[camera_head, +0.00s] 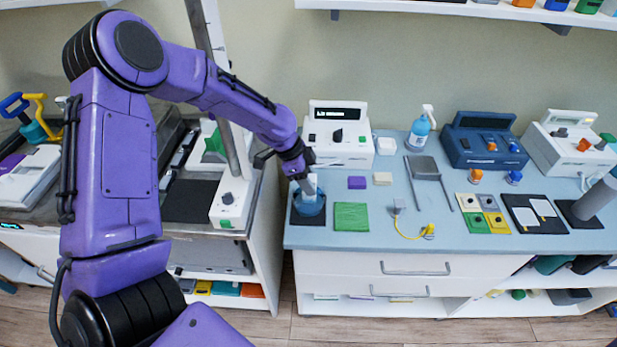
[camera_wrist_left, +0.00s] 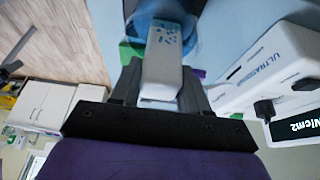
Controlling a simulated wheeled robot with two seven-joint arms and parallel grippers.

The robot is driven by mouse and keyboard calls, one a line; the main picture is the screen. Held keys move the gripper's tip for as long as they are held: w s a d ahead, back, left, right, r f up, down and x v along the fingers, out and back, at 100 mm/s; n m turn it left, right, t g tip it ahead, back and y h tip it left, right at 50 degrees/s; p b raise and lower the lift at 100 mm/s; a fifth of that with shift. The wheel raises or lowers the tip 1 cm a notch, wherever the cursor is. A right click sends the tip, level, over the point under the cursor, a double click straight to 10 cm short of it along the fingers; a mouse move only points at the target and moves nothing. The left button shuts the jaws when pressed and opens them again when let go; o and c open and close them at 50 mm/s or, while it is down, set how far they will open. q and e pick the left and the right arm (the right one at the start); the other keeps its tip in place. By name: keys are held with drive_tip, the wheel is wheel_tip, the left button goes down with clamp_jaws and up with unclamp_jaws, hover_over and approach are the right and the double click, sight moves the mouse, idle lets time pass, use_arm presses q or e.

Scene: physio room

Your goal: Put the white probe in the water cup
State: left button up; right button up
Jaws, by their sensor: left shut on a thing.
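The white probe (camera_head: 309,186) is held in my left gripper (camera_head: 304,175), which is shut on it and points down. The probe also shows between the fingers in the left wrist view (camera_wrist_left: 163,65), its far end speckled with blue. The blue water cup (camera_head: 308,207) stands on a dark square mat (camera_head: 296,217) near the left end of the blue counter. The probe's lower end is at the cup's mouth and overlaps it in both views; how deep it reaches, I cannot tell. The cup shows behind the probe in the left wrist view (camera_wrist_left: 192,37). My right gripper is not in view.
A white ultrasound unit (camera_head: 338,134) stands just behind the cup. A green pad (camera_head: 351,217) lies to its right, with a purple block (camera_head: 357,183) behind. A spray bottle (camera_head: 420,133) and a blue device (camera_head: 484,143) stand farther right. The counter's front edge is close.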

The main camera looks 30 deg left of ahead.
use_arm(q)
drive_tip(key=shift+s+r, duration=0.1)
drive_tip(key=shift+s, duration=0.1)
drive_tip(key=shift+w, duration=0.15)
drive_tip(key=shift+p, duration=0.3)
idle(0.4)
idle(0.4)
drive_tip(key=shift+f, duration=0.55)
idle(0.5)
idle(0.3)
